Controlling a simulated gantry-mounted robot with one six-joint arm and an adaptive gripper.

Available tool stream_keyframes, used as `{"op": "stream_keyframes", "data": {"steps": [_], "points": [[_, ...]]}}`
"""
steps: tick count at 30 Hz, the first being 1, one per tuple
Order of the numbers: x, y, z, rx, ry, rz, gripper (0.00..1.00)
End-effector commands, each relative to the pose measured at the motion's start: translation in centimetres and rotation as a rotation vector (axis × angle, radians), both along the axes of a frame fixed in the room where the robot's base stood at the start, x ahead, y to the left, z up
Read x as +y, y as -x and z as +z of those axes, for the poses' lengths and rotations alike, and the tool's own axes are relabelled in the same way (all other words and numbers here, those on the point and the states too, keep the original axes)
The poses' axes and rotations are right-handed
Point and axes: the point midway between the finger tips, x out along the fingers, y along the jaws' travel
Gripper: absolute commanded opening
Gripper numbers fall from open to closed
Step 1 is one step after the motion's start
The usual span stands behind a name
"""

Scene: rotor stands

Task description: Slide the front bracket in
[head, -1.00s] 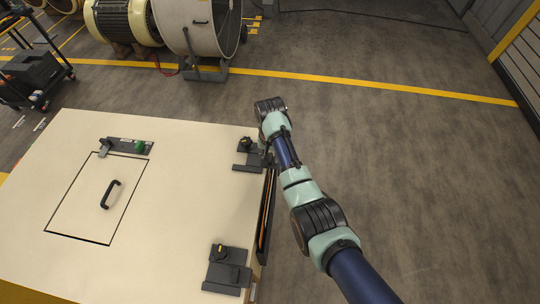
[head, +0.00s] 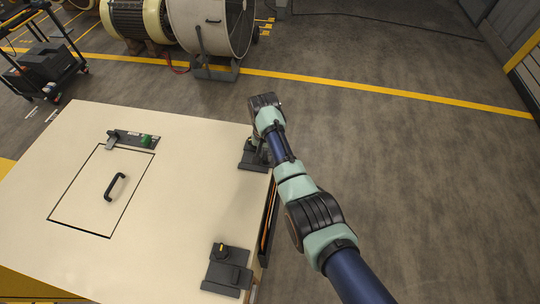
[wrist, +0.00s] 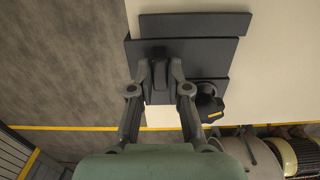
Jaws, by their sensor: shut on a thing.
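The far bracket at the cream box's right edge shows as a dark plate (wrist: 195,58) in the wrist view. The head view shows its dark parts (head: 250,160) partly hidden by my arm. My gripper (wrist: 160,82) is shut on the raised grey tab of this bracket, its fingers on either side. A dark bar (wrist: 195,24) lies along the plate's upper side in the wrist view. A dark knob (wrist: 208,102) with a yellow mark sits beside the plate's lower right. The near bracket (head: 227,268), with its own yellow-marked knob, stands at the same edge, apart from my gripper.
The cream box top (head: 185,180) carries a panel with a black handle (head: 115,187) and a latch plate with a green knob (head: 145,140). A dark slotted part (head: 268,215) hangs on the box's right side. The floor (head: 400,170) to the right is clear.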

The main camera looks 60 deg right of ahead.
Motion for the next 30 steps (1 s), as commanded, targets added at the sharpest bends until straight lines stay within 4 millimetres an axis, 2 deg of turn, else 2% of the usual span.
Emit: {"op": "stream_keyframes", "data": {"steps": [3, 4, 8, 17, 20, 27, 30], "points": [[0.1, -0.2, -0.1, -0.007, 0.001, 0.002, 0.00], [0.1, -0.2, -0.1, -0.007, 0.001, 0.002, 0.21], [0.1, -0.2, -0.1, -0.006, 0.002, 0.002, 0.42], [0.0, -0.1, 0.2, -0.005, 0.002, 0.001, 0.42], [0.0, -0.2, 1.4, -0.006, 0.004, 0.002, 0.42], [0.0, -0.2, 6.0, -0.006, 0.004, 0.002, 0.42], [0.0, -0.2, 7.1, -0.006, 0.002, 0.002, 0.42]]}}
